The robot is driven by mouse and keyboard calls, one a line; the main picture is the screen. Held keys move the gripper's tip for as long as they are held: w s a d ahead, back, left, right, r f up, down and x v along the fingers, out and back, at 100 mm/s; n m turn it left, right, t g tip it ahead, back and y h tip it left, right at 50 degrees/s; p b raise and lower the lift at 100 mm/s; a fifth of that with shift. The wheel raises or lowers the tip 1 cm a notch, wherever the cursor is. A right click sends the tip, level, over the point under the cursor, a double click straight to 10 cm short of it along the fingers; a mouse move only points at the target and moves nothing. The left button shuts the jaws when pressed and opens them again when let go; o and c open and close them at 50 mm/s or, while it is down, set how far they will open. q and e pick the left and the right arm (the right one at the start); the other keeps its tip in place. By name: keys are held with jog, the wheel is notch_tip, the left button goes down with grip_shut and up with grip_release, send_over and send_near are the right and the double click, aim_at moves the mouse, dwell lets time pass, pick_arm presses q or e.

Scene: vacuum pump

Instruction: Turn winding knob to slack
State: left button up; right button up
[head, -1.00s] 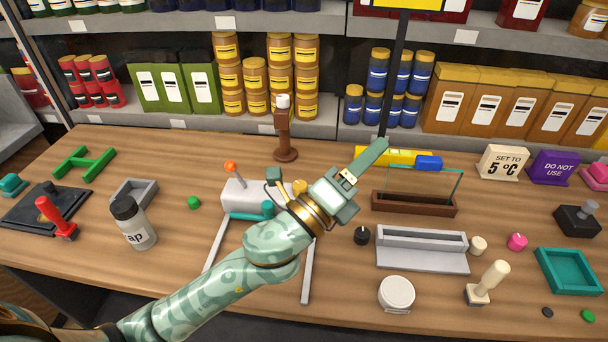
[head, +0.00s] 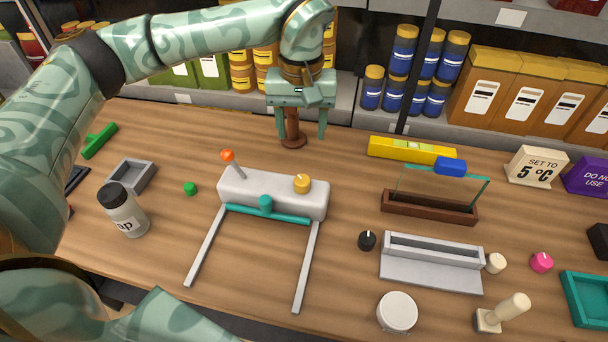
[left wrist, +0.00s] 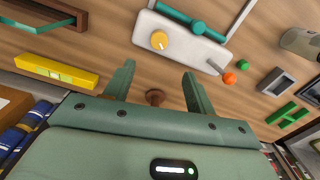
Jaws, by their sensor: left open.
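A grey block-shaped device (head: 240,192) stands on the bench with two flat legs toward the front. A yellow knob (head: 302,184) with a white pointer mark sits on its top right. The knob also shows clear in the left wrist view (left wrist: 159,40). A teal bar with a teal knob (head: 265,204) runs along the device's front, and an orange-tipped lever (head: 229,158) rises at its left. My left gripper (head: 301,132) is open, pointing down behind the device, apart from the knob. Its fingers straddle the brown post (head: 293,138) in view, without clear contact. My right gripper is not in view.
A yellow level (head: 412,150), a brown-based glass panel (head: 430,206) and a grey tray (head: 430,272) stand to the right. Shelves with jars (head: 410,75) close off the back. The bench before the device is clear.

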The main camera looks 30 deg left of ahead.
aim_at(302, 180)
pick_arm(q)
notch_tip(302, 180, down, 14)
jog(key=shift+f+b, duration=0.25)
jog(key=shift+b, duration=0.85)
jog(key=c, duration=1)
jog(key=shift+o, duration=0.2)
jog(key=shift+r, duration=0.1)
